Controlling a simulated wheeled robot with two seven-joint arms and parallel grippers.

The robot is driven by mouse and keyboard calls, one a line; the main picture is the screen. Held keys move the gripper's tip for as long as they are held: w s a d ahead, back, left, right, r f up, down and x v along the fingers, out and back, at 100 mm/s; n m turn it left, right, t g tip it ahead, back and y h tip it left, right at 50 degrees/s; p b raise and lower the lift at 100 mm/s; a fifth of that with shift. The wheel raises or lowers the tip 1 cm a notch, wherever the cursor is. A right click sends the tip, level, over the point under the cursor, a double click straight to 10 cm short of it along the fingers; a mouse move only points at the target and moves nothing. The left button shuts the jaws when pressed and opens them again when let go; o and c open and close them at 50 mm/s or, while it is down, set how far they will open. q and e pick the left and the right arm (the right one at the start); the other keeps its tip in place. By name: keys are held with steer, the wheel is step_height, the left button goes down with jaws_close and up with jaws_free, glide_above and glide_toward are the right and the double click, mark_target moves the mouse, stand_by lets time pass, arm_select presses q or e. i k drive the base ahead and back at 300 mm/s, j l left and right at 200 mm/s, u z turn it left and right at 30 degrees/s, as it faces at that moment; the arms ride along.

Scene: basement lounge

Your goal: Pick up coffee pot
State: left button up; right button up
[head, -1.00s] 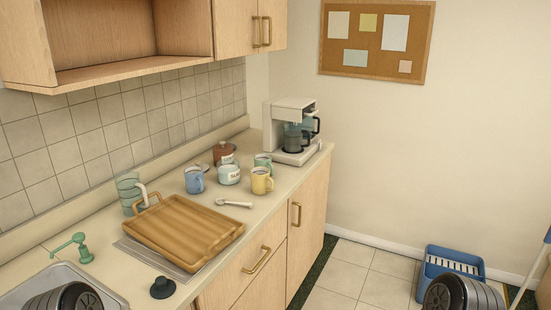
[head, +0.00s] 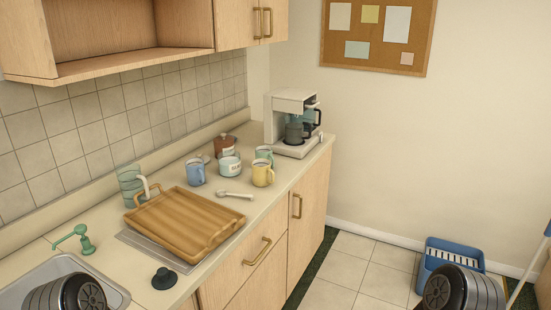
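The coffee pot (head: 295,132) is a glass jug with a dark handle on its right side. It sits in the white coffee maker (head: 293,98) at the far end of the counter, under the machine's top part. Dark rounded parts of my own arms show at the lower left and lower right edges. Neither gripper's fingers are in view.
A wooden tray (head: 183,221) lies on the near counter (head: 262,206) by the sink (head: 45,283). Between tray and coffee maker stand a blue mug (head: 195,173), yellow mug (head: 262,174), green mug (head: 264,153), sugar bowl (head: 229,167), jar (head: 225,147) and spoon (head: 234,195). A cabinet (head: 128,40) hangs above.

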mark_target(294, 125)
steer(key=i+l+u, duration=0.15)
steer(key=u, duration=0.2)
steer(key=i+l+u, duration=0.1)
steer(key=u, duration=0.25)
steer(key=l+u, duration=0.35)
steer(key=i+l+u, duration=0.1)
steer(key=l, duration=0.5)
steer(key=i+l+u, duration=0.1)
steer(key=l, duration=0.5)
steer(key=i+l+u, duration=0.1)
steer(key=l, duration=0.5)
steer(key=i+l+u, duration=0.1)
steer(key=l, duration=0.55)
steer(key=i, duration=0.05)
